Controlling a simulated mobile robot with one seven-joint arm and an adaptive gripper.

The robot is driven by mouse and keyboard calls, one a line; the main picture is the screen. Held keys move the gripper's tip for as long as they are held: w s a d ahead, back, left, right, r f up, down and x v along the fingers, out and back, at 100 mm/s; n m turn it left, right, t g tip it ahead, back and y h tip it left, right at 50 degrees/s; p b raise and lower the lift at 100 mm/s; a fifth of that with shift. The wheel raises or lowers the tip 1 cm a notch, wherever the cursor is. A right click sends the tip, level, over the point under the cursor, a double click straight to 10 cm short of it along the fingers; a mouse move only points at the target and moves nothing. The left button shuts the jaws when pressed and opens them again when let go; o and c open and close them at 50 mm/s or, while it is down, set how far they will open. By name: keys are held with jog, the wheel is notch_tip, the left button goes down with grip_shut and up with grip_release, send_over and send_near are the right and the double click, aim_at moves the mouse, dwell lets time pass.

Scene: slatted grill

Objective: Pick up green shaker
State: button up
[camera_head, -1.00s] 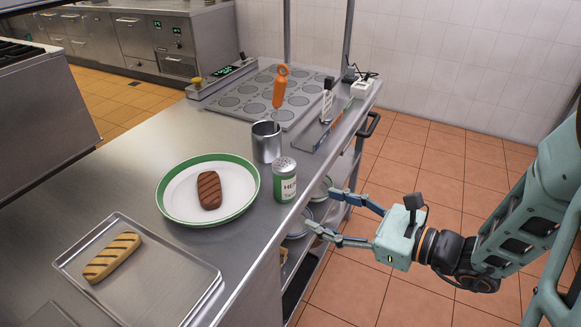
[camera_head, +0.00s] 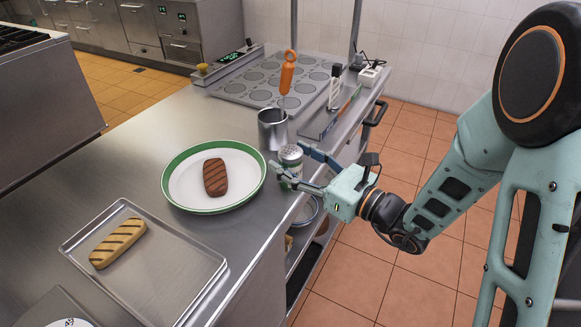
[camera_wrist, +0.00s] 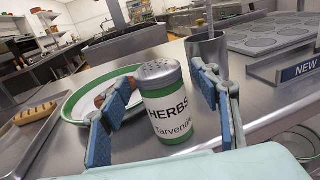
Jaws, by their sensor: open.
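The green shaker (camera_head: 291,161) stands upright on the steel counter, with a grey perforated cap and a white label. In the wrist view the shaker (camera_wrist: 167,105) shows "HERBS" on its label and a green band at the base. My gripper (camera_head: 292,168) is open at the counter's edge, with its fingers on either side of the shaker. In the wrist view the gripper's blue finger pads (camera_wrist: 165,110) flank the shaker, with a gap visible on both sides. The fingers hide part of the shaker's lower body in the head view.
A green-rimmed plate (camera_head: 181,194) with a grilled patty (camera_head: 215,177) is left of the shaker. A metal cup (camera_head: 272,131) holding an orange-handled tool (camera_head: 287,72) stands just behind it. A tray (camera_head: 180,275) with a grilled bun (camera_head: 117,243) lies at front left.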

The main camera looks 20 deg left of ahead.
jog(key=shift+w+a, duration=0.2)
jog(key=shift+a, duration=0.4)
jog(key=c, duration=1.3)
notch_tip(320, 180, up, 10)
jog(key=shift+r+p, duration=0.1)
jog(key=shift+p, duration=0.85)
notch_tip(320, 180, up, 7)
jog(key=p, duration=0.5)
